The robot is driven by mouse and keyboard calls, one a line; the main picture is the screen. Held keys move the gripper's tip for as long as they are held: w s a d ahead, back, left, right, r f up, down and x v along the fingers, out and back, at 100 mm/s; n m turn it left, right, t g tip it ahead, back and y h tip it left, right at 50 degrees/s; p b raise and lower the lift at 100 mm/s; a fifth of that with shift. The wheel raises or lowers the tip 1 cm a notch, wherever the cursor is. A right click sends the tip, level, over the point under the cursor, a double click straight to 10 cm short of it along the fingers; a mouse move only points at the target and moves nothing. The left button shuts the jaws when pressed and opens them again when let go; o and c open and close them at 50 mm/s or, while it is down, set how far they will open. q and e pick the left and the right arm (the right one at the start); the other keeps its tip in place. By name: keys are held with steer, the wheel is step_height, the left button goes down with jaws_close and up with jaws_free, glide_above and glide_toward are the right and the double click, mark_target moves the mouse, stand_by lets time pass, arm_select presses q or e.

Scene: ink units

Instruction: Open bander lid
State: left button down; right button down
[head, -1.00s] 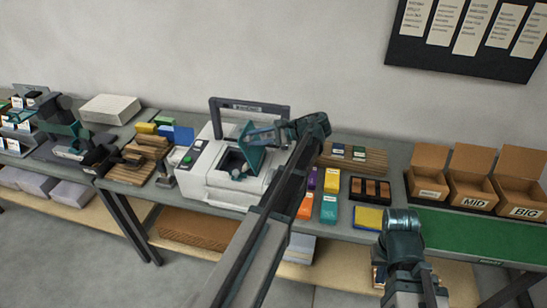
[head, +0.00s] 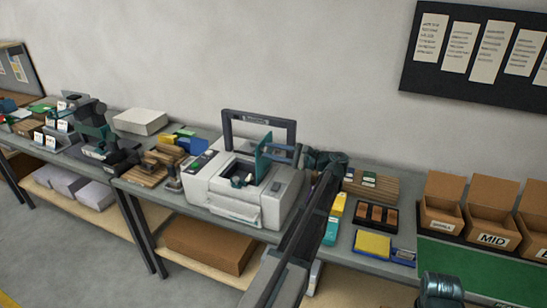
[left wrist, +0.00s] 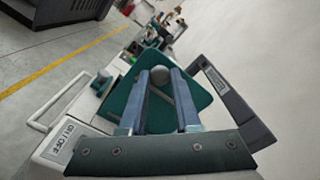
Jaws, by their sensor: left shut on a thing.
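The bander (head: 225,190) is a pale grey machine on the bench with a dark opening in its top. Its teal lid (head: 262,163) stands raised, close to upright, at the right side of the opening. In the left wrist view the lid (left wrist: 201,100) fills the space behind my fingers. My left gripper (head: 278,153) reaches in from the right side of the lid. Its two fingers (left wrist: 161,82) are shut on the lid's round grey knob (left wrist: 160,73). A round teal part of my right arm shows at the bottom right; its fingers are not visible.
A dark frame (head: 285,133) stands upright behind the bander. Colored boxes and a black tray (head: 375,217) lie to its right, wooden blocks (head: 165,155) to its left. Open cardboard boxes (head: 490,236) stand farther right.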

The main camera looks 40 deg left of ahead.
arm_select(q)
steer(key=shift+w+d+f+g+y+b, duration=0.15)
steer(key=shift+d+y+b, duration=0.25)
steer(key=shift+b, duration=0.4)
steer(key=shift+w+d+f+g+y+b, duration=0.1)
steer(key=shift+d+f+y+b, duration=0.15)
steer(key=shift+d+b, duration=0.4)
steer(key=shift+w+d+f+g+y+b, duration=0.1)
steer(key=shift+d+f+y+b, duration=0.2)
steer(key=shift+b, duration=0.65)
steer(key=shift+r, duration=0.1)
steer(key=shift+a, duration=0.1)
steer(key=c, duration=0.6)
jaws_free()
steer(key=b+v, duration=0.2)
steer(key=v, duration=1.2)
steer(key=shift+b, duration=0.3)
steer(key=shift+a, duration=0.1)
